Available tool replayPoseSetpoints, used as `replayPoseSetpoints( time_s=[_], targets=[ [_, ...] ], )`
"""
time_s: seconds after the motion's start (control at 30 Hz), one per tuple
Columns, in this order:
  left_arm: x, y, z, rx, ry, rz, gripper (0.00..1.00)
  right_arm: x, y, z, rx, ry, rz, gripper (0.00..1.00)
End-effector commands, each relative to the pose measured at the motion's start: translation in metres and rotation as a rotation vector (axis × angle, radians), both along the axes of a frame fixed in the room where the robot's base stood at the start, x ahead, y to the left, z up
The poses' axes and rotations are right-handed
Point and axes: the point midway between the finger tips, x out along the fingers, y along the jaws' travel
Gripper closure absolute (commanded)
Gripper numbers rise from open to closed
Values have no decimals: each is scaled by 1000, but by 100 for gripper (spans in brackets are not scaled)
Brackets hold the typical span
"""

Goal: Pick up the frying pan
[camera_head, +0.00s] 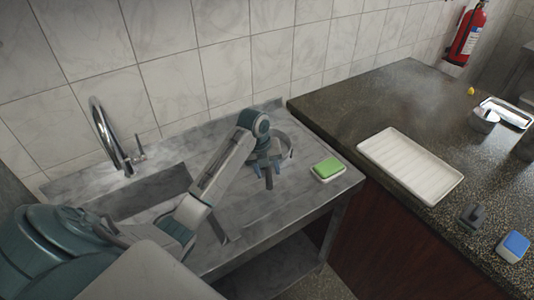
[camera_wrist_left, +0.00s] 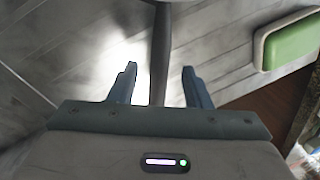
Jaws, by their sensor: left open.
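The frying pan (camera_head: 286,151) is on the grey marble sink counter near the wall, partly hidden behind my left arm. Its dark handle (camera_wrist_left: 161,45) points toward my left gripper and shows in the left wrist view. My left gripper (camera_head: 268,172) is open, reaching down over the handle. In the left wrist view the handle passes between the two spread fingers (camera_wrist_left: 160,80), with a gap on both sides. Most of the pan's bowl is outside the left wrist view. My right gripper is not in view.
A green sponge (camera_head: 327,167) on a white dish is just right of the pan. The sink basin (camera_head: 150,197) and faucet (camera_head: 118,140) are to the left. A raised dark counter (camera_head: 385,110) with a white tray (camera_head: 410,165) stands to the right. The tiled wall is behind.

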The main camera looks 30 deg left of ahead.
Motion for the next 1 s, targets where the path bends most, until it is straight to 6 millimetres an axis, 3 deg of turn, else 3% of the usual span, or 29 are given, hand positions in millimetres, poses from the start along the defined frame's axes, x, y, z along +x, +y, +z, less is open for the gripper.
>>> replayPoseSetpoints(
  time_s=[0.03, 0.2, 0.47, 0.7, 1.0],
  targets=[
    [0, 0, -3, 0, 5, 1, 56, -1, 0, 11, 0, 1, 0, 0],
    [3, -3, -25, 0, 1, 0, 56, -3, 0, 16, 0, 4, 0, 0],
    [3, -3, -29, 1, 0, 0, 56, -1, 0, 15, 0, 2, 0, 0],
    [3, -3, -29, 1, 0, 0, 100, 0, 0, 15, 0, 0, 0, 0],
    [4, -2, -27, 2, -2, 0, 100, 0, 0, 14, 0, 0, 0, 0]
  ],
)
